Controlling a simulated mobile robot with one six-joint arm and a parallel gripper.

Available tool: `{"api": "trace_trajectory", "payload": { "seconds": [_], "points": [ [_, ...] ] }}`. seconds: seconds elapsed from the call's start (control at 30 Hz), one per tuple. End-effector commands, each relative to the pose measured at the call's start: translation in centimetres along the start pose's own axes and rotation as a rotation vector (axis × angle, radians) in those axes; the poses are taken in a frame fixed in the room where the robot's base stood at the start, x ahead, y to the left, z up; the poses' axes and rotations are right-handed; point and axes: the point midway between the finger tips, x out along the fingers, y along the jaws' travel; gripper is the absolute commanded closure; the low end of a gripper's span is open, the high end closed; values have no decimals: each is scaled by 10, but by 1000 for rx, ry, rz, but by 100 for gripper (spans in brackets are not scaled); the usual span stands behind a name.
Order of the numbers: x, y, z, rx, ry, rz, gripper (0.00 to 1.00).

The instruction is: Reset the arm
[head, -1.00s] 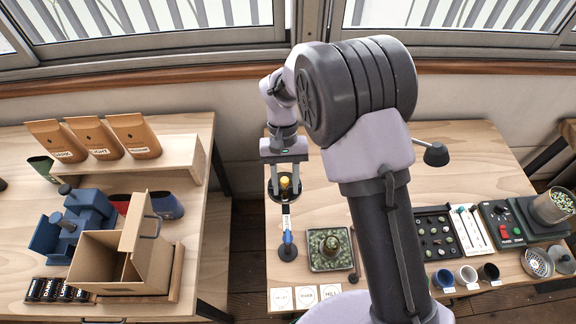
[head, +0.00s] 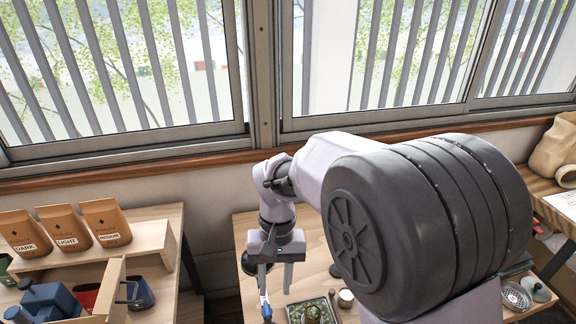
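My gripper (head: 275,275) hangs fingers-down above the left part of the middle table (head: 243,222). Its two fingers stand apart with nothing visible between them. A blue-handled tool (head: 265,306) lies just below the fingertips in the picture. My arm crosses the centre and right of the view and hides most of that table.
On the left table, a wooden shelf (head: 150,245) carries a dark bag (head: 22,234), a light bag (head: 63,229) and a medium bag (head: 105,223). A green tray (head: 295,312), a strainer (head: 515,295) and a sack (head: 555,150) also show. Windows stand behind.

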Motion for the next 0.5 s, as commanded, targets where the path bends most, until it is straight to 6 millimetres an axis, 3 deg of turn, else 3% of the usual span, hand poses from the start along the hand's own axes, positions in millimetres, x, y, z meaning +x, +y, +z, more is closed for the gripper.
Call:
{"api": "trace_trajectory", "payload": {
  "seconds": [0.17,0.27,0.4,0.5],
  "points": [
    [-21,36,30,101,159,-67,65],
    [-25,61,60,179,283,-113,65],
    [-9,95,113,312,497,-179,65],
    [8,109,139,381,608,-208,65]
  ]
}}
